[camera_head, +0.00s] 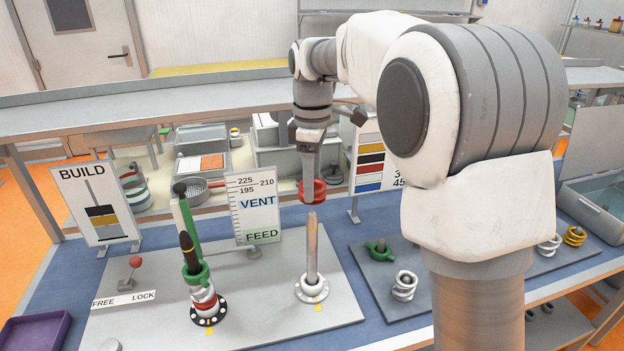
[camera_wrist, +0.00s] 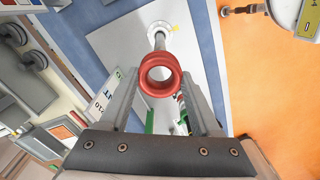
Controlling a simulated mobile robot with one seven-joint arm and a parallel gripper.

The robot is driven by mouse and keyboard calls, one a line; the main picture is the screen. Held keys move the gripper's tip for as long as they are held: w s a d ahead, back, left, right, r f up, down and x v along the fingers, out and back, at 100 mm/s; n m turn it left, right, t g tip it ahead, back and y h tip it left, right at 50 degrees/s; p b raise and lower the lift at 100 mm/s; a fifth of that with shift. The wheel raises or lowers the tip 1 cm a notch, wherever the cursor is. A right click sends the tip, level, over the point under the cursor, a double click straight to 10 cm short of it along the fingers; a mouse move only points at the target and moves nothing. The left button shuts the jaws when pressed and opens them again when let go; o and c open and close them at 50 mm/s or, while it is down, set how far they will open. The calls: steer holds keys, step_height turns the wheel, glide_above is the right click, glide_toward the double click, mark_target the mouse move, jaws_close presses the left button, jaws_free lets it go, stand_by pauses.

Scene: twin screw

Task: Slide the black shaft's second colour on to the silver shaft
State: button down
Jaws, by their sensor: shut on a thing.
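My gripper (camera_head: 312,180) is shut on a red ring (camera_head: 319,191) and holds it in the air above the silver shaft (camera_head: 312,250). In the wrist view the red ring (camera_wrist: 160,75) sits between the fingertips, and the silver shaft (camera_wrist: 159,41) shows beyond it. The ring is clear of the shaft's top in the head view. The silver shaft stands upright with a white collar (camera_head: 312,290) at its foot. The black shaft (camera_head: 187,246) stands to the left, with a green ring (camera_head: 196,272) above white and red rings near its black base.
A BUILD card (camera_head: 98,205) and a VENT/FEED scale board (camera_head: 255,208) stand behind the grey plate (camera_head: 260,320). A green upright is close behind the black shaft. A red-knobbed lever (camera_head: 135,264) is at left. A dark plate (camera_head: 375,283) with pegged pieces lies at right.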

mark_target(312, 239)
steer(key=shift+f+b, duration=1.25)
steer(key=shift+f, duration=0.2)
steer(key=shift+f+b, duration=0.6)
steer(key=shift+f, duration=0.85)
steer(key=shift+f+b, duration=3)
steer(key=shift+f, duration=2)
jaws_free()
step_height(312, 239, up, 17)
steer(key=p, duration=0.3)
steer(key=shift+r, duration=0.2)
